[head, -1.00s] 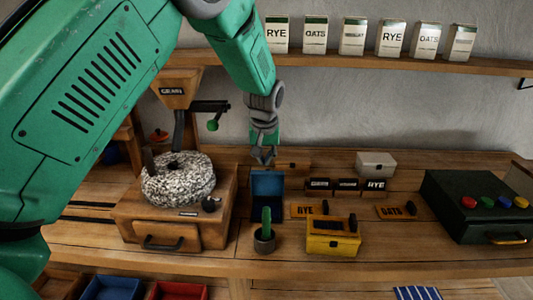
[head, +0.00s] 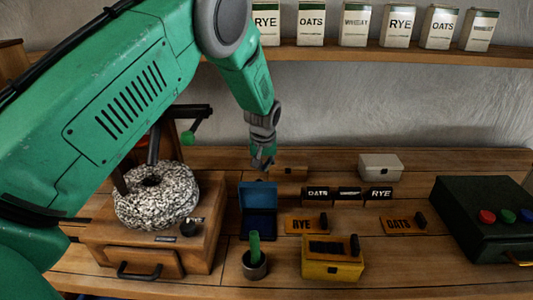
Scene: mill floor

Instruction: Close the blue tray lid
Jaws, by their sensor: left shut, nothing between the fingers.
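The blue tray (head: 261,227) stands on the bench right of the millstone. Its blue lid (head: 258,196) is raised at the back, so the dark blue inside shows. My left gripper (head: 262,165) is shut and empty, pointing down just above and behind the lid's top edge. I cannot tell whether it touches the lid. My right gripper is not in view.
A grey cup with a green handle (head: 255,262) stands in front of the tray. A yellow box (head: 332,262) and RYE block (head: 306,224) are to the right. The millstone on its wooden base (head: 155,197) is at left. A dark box with coloured buttons (head: 480,215) is far right.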

